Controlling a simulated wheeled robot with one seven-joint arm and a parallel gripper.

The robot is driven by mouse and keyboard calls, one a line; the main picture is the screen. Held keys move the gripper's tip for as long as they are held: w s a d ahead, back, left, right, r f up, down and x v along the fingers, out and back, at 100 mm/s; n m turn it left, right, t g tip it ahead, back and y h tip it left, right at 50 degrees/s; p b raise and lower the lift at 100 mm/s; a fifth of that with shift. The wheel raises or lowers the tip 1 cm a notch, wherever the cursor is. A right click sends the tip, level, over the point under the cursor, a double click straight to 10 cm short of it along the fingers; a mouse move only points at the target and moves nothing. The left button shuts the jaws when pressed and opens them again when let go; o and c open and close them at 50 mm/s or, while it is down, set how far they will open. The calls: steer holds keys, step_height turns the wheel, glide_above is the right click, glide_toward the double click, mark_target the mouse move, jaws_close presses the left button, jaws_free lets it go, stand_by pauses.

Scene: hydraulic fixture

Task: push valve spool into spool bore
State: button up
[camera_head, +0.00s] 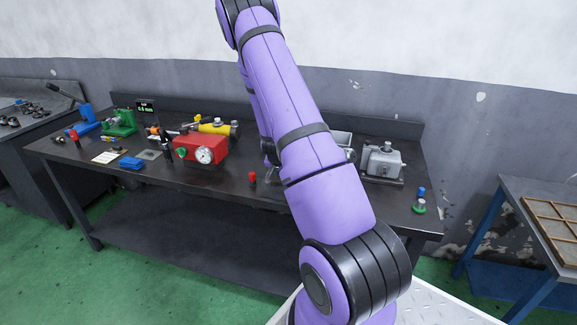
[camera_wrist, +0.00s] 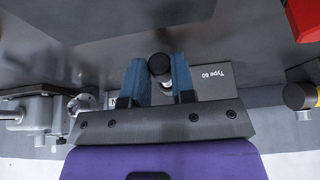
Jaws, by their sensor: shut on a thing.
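In the wrist view my gripper (camera_wrist: 161,72) has two blue fingers shut on a small part with a round black end (camera_wrist: 159,63) and a shiny metal stem. This is probably the valve spool; the rest of it is hidden between the fingers. In the head view my purple arm hides the gripper and the part. A grey metal block (camera_head: 384,160) stands on the right of the bench, and grey metalwork also shows at the left of the wrist view (camera_wrist: 38,113). It may be the valve body. I cannot make out the spool bore in either view.
A red box with a gauge (camera_head: 201,149) and a yellow cylinder (camera_head: 215,127) stand left of my arm. A small red-topped part (camera_head: 252,178) is near the front edge. Blue (camera_head: 421,192) and green (camera_head: 418,207) parts lie at the right end. The bench front is mostly clear.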

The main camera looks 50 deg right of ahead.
steer(key=shift+w+d, duration=0.3)
steer(key=shift+d, duration=0.45)
steer(key=shift+w+d, duration=0.3)
steer(key=shift+d, duration=0.45)
steer(key=shift+w+d, duration=0.3)
steer(key=shift+d, duration=0.45)
stand_by(0.8)
steer(key=o, duration=1)
steer(key=v, duration=1)
steer(key=shift+a+r, duration=0.2)
steer(key=shift+r, duration=0.15)
